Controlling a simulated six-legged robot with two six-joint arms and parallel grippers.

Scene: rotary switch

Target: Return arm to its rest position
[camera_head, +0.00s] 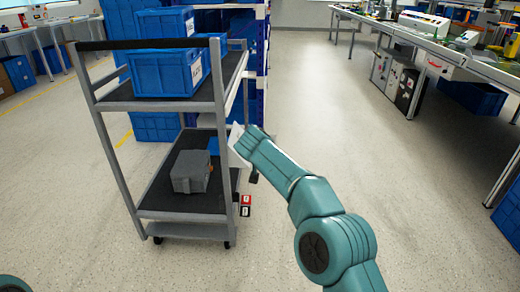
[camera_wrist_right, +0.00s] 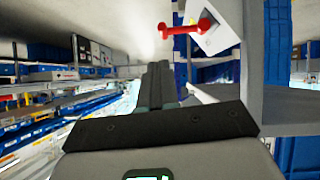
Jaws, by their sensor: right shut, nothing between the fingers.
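In the right wrist view, a red rotary switch handle (camera_wrist_right: 187,28) sits on the face of a pale box (camera_wrist_right: 222,20) at the top. My right gripper (camera_wrist_right: 160,72) is shut and empty, its dark fingers side by side. The fingertips are below and left of the red handle in the picture, with a visible gap between them. In the head view, my teal right arm reaches up from the bottom right to the cart's right side. A white panel (camera_head: 237,150) shows beside its wrist; the wrist hides part of it. My left gripper is out of view.
A grey two-shelf cart (camera_head: 187,106) stands left of my right arm, with a blue bin (camera_head: 170,70) on top and a grey box (camera_head: 190,171) below. A workbench (camera_head: 440,50) runs along the right. The floor between cart and bench is clear.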

